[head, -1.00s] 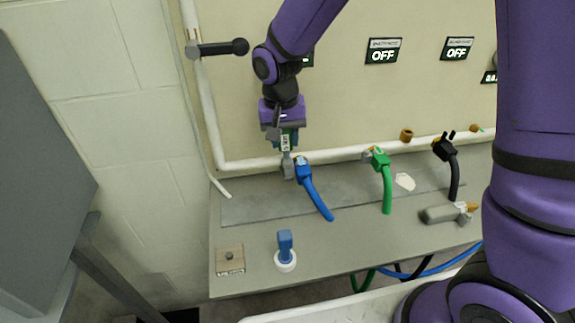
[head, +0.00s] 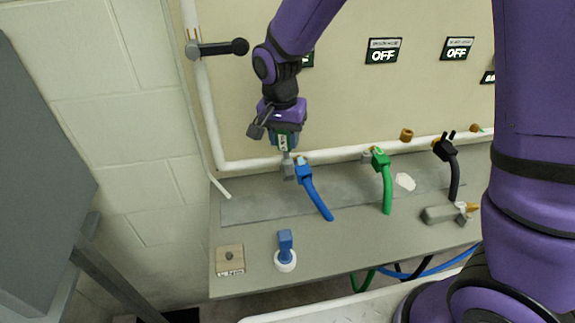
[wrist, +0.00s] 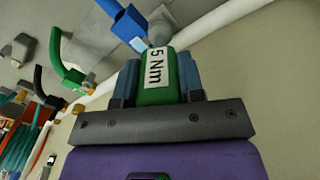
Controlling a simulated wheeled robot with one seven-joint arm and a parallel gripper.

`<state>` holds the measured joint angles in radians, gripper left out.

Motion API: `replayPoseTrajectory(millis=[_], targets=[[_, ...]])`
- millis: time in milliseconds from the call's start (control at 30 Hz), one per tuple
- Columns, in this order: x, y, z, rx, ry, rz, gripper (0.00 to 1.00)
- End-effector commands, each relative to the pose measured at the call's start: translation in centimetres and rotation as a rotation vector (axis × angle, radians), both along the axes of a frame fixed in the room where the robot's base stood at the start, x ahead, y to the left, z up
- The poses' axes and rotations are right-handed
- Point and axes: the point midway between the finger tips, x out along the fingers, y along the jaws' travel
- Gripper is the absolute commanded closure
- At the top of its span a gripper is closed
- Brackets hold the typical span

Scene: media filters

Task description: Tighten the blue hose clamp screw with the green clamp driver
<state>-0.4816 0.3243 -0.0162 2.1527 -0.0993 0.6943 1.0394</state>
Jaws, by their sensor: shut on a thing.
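My gripper (head: 284,146) is shut on the green clamp driver (wrist: 155,96), which carries a white "5 Nm" label. In the head view the driver points down just left of the blue hose clamp (head: 304,174), at the upper end of the blue hose (head: 319,201). A grey fitting (head: 289,169) is just below the driver. The wrist view shows the blue clamp (wrist: 130,27) beside a grey round part (wrist: 160,25), beyond the driver. The driver's tip and the screw are hidden or too small to see, so I cannot tell whether they touch.
The green hose (head: 386,186) and black hose (head: 453,174) stand to the right. A grey tool (head: 440,214) lies at the bench's right. A blue-handled piece (head: 285,250) and a square block (head: 229,260) are at the front left. A white pipe (head: 250,164) runs behind.

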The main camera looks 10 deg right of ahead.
Motion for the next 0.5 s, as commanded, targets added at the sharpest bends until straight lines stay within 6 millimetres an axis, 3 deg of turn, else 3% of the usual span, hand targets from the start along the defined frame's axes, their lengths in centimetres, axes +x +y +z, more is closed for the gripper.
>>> replayPoseTrajectory(millis=[500], targets=[[-0.03,0.04,-0.01,0.001,-0.010,-0.157,1.00]])
